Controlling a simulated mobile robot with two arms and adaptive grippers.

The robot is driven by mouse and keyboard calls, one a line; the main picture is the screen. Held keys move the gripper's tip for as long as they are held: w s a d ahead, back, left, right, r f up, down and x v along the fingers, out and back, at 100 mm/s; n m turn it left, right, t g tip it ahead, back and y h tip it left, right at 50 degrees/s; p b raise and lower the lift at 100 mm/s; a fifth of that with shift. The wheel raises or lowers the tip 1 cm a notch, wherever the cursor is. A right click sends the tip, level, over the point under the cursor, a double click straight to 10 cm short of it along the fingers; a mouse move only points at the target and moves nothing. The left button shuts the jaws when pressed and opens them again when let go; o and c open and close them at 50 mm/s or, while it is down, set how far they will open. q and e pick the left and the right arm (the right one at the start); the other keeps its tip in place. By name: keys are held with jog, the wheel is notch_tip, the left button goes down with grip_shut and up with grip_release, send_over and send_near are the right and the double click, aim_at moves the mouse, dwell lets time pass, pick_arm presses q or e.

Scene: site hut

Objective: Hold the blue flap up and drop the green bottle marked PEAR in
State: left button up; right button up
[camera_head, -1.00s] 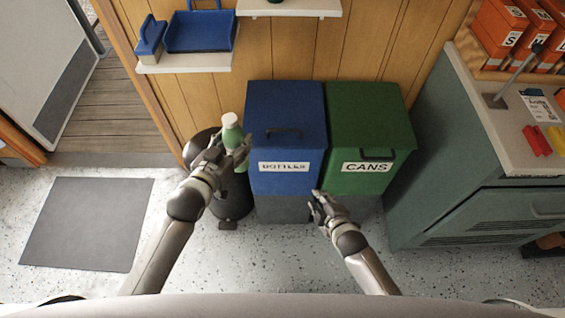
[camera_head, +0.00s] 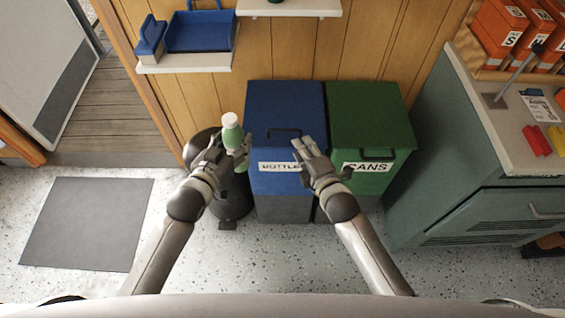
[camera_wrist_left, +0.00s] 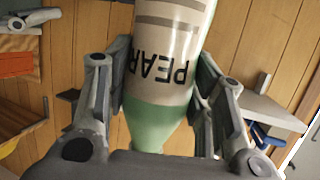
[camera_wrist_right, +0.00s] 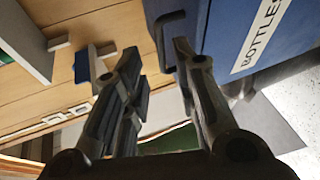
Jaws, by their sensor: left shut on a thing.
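The green bottle (camera_head: 232,136) with a white cap is held upright in my left gripper (camera_head: 230,158), left of the blue bin. In the left wrist view the bottle (camera_wrist_left: 165,45) shows a pale label reading PEAR between the two fingers. The blue flap (camera_head: 285,105) lies closed on the bin marked BOTTLES and has a dark bar handle (camera_head: 284,132). My right gripper (camera_head: 304,147) is open and empty in front of the blue bin, below and right of the handle. The handle also shows in the right wrist view (camera_wrist_right: 160,38), beyond the fingertips.
A green bin (camera_head: 370,125) marked CANS stands directly right of the blue one. A black round bin (camera_head: 232,205) is behind and under my left gripper. A grey-green cabinet (camera_head: 450,170) stands at right.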

aim_at(293, 130)
jog(key=shift+x, duration=4.95)
jog(key=shift+w+r, duration=0.1)
jog(key=shift+d, duration=0.1)
jog(key=shift+c, duration=0.4)
